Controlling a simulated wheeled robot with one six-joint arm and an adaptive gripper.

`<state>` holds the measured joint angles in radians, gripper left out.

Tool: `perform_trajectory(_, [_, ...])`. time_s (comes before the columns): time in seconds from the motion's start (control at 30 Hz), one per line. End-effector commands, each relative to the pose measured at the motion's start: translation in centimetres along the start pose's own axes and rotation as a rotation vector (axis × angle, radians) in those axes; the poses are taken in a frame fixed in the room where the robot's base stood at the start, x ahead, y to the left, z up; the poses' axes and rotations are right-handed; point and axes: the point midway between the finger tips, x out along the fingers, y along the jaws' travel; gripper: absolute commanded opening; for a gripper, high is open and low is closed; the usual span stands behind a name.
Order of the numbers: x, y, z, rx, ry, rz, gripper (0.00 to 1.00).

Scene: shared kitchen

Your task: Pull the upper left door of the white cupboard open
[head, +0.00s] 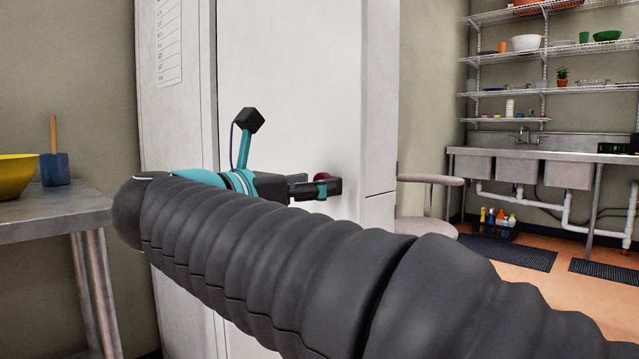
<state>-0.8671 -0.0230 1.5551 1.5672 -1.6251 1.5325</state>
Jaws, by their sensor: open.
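The white cupboard (175,100) stands in the middle of the head view. Its broad upper left door (290,70) faces me, with its right edge beside a narrower white strip. I cannot tell for sure whether this door stands ajar. My gripper (318,185), dark with a teal wrist, points right in front of the door, near its right edge. Its jaws are open. A small dark red knob (322,176) shows at the fingertips; I cannot tell whether they touch it. My arm hides the lower part of the cupboard.
A metal table (60,222) with a yellow bowl (16,174) and a blue pot (54,169) stands at the left. A round stool (432,181) stands right of the cupboard. Sinks (515,168) and wire shelves line the right back.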

Motion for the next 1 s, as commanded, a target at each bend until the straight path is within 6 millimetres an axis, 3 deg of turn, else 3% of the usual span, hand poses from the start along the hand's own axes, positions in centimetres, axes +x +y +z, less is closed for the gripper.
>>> perform_trajectory(0.3, [-6.3,0.1,0.0,-0.001,-0.001,0.005,0.59])
perform_trajectory(0.5, [-8.9,0.1,0.1,0.000,-0.001,0.003,0.59])
perform_trajectory(1.0, [-9.8,0.0,0.1,-0.004,-0.001,0.000,0.59])
